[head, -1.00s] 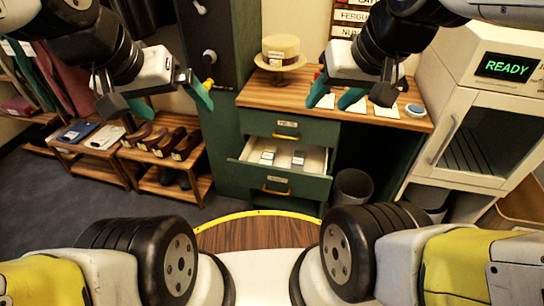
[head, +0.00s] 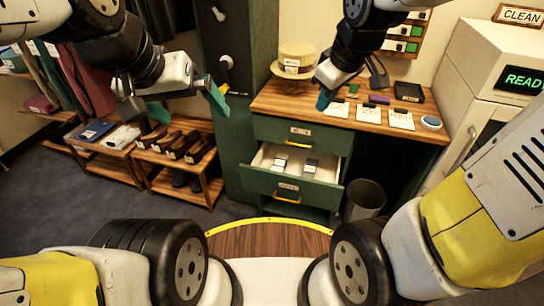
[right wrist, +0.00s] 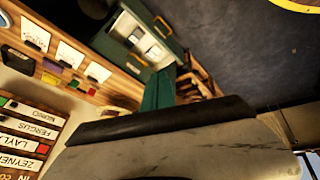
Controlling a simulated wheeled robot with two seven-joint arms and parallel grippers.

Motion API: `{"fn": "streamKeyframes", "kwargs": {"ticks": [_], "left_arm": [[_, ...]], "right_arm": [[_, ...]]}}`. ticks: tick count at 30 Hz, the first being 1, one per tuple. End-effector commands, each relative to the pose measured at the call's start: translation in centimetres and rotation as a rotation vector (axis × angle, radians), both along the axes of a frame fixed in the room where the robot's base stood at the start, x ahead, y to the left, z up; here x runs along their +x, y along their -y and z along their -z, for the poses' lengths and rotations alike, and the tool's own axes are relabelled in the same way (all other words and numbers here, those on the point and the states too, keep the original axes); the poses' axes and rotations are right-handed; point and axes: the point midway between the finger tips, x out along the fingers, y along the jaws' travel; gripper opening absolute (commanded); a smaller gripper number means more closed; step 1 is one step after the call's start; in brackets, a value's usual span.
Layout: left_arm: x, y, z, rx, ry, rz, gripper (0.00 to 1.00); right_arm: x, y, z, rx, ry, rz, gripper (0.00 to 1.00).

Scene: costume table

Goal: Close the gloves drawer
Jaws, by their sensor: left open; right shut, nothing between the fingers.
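In the head view, one drawer (head: 262,181) of the green desk cabinet stands pulled out, with a yellow handle and a label too small to read. Two small pale and dark items (head: 311,166) lie inside it. The drawer (right wrist: 126,27) also shows in the right wrist view. My left gripper (head: 187,105) is open and empty, up and to the left of the drawer. My right gripper (head: 324,99) is shut and empty, over the desk's top, above and behind the open drawer. Its green fingers (right wrist: 159,90) show pressed together in the right wrist view.
A closed drawer (head: 278,131) sits above the open one. The wooden top (head: 275,100) bears a straw hat (head: 292,58) on a stand, white cards (head: 368,113) and small objects. A bin (head: 366,198) stands right of the drawer. A shoe rack (head: 183,165) stands at left.

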Motion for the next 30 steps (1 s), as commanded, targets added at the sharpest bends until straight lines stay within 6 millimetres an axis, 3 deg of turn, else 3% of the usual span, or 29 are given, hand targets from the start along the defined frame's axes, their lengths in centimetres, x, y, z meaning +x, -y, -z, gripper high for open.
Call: {"fn": "streamKeyframes", "kwargs": {"ticks": [6,11,15,21,24,30], "left_arm": [[0.0,0.0,0.0,0.0,0.0,0.0,1.0],[0.0,0.0,0.0,0.0,0.0,0.0,1.0],[0.0,0.0,0.0,0.0,0.0,0.0,1.0],[0.0,0.0,0.0,0.0,0.0,0.0,1.0],[0.0,0.0,0.0,0.0,0.0,0.0,1.0],[0.0,0.0,0.0,0.0,0.0,0.0,1.0]], "right_arm": [[6.6,-3.1,6.6,-0.25,-0.027,-0.459,0.0],[10.4,-5.9,12.6,-0.42,-0.041,-0.821,0.0],[12.6,-8.6,18.7,-0.555,-0.055,-1.157,0.0],[13.9,-12.0,27.7,-0.709,-0.069,-1.621,0.0],[13.9,-13.0,31.1,-0.757,-0.071,-1.794,0.0],[13.7,-14.0,34.3,-0.797,-0.069,-1.959,0.0]]}}
